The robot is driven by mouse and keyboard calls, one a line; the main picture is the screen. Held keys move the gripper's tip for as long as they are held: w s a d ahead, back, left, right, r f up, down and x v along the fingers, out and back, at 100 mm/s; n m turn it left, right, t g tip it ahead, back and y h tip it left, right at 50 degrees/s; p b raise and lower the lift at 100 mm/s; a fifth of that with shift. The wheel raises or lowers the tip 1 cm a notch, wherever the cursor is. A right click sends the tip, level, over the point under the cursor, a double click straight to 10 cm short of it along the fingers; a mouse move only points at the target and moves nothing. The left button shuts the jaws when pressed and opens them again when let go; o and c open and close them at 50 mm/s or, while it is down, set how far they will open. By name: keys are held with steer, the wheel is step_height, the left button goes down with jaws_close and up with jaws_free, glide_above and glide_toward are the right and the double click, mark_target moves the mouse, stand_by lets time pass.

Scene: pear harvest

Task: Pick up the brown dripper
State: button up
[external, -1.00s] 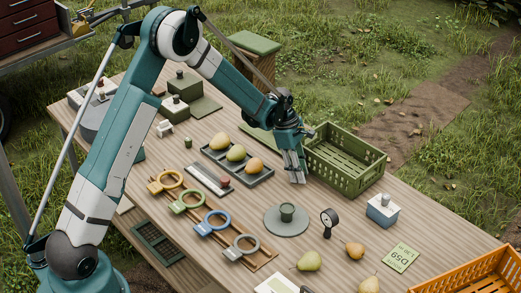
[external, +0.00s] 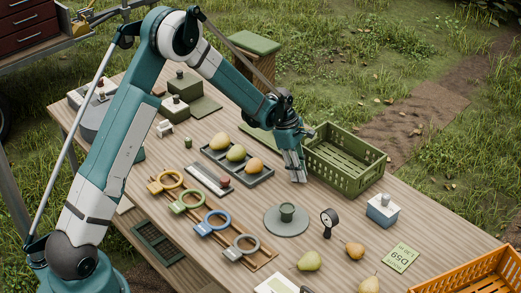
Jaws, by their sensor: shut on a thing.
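My gripper (external: 297,176) points down near the table's middle, just left of the green crate (external: 345,160) and right of the grey pear tray (external: 238,165). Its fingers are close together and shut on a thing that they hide. Its tips are at or just above the tabletop; I cannot tell which. I cannot make out a brown dripper anywhere in view, and I cannot tell whether it is the thing between the fingers.
In front are a grey disc (external: 272,224) with a dark green cup (external: 287,212), a round dial (external: 328,220) and a blue-grey box (external: 382,210). Coloured rings (external: 212,222) lie at left. Loose pears (external: 310,261) and an orange crate (external: 470,280) are at front right.

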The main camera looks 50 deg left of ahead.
steer(key=shift+r, duration=0.15)
step_height(320, 180, up, 18)
steer(key=p, duration=0.1)
stand_by(0.6)
